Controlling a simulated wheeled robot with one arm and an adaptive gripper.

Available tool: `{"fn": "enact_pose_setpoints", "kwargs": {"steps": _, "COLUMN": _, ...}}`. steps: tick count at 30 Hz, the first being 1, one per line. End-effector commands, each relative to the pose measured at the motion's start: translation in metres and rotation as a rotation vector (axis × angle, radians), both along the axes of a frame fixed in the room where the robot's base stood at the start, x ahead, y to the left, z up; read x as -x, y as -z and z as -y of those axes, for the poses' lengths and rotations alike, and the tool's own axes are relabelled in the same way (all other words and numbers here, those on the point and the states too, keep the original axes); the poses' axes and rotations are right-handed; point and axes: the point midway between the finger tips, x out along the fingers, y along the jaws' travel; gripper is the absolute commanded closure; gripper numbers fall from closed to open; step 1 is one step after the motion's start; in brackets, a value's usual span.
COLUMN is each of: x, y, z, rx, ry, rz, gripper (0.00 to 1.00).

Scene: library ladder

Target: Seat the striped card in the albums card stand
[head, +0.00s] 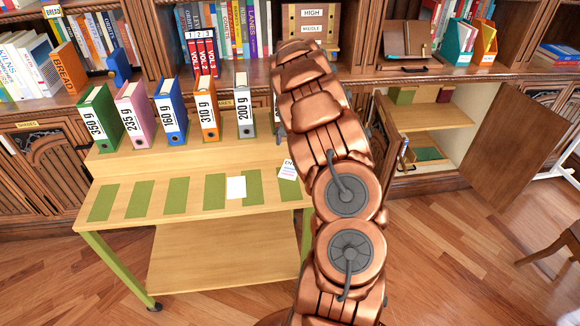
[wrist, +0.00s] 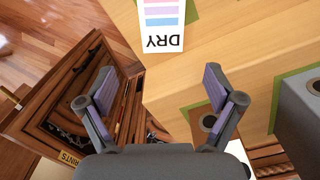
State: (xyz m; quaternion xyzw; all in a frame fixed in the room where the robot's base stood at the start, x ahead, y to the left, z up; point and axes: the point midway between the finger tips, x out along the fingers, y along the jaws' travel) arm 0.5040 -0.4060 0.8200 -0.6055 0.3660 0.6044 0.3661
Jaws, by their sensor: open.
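A white card with pink, purple and blue stripes and the word DRY (wrist: 162,22) lies on the wooden table top at the upper edge of the wrist view, upside down there and partly cut off. My gripper (wrist: 168,95) is open and empty, its two fingers apart, with the card beyond the fingertips. In the head view my arm hides the gripper. A partly hidden lettered card (head: 288,170) shows beside the arm; I cannot tell if it is the striped one. I cannot make out the albums card stand.
Several binders, including a grey one (head: 244,112), stand along the back of the table (head: 150,206). A blank white card (head: 236,187) lies among green patches in front. Bookshelves stand behind. An open cabinet door (head: 515,130) juts out at the right.

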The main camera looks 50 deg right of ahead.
Motion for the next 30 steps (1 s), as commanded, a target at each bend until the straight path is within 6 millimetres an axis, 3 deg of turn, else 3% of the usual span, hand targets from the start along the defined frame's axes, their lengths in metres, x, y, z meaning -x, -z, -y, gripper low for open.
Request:
{"fn": "enact_pose_setpoints", "kwargs": {"steps": 11, "x": 0.000, "y": 0.027, "z": -0.001, "rx": -0.001, "ry": 0.000, "rz": -0.002, "gripper": 0.08}}
{"fn": "enact_pose_setpoints", "kwargs": {"steps": 22, "x": -0.002, "y": 0.068, "z": -0.003, "rx": -0.002, "ry": -0.001, "rz": -0.003, "gripper": 0.08}}
{"fn": "enact_pose_setpoints", "kwargs": {"steps": 30, "x": -0.003, "y": 0.072, "z": -0.003, "rx": 0.000, "ry": -0.001, "rz": 0.000, "gripper": 0.08}}
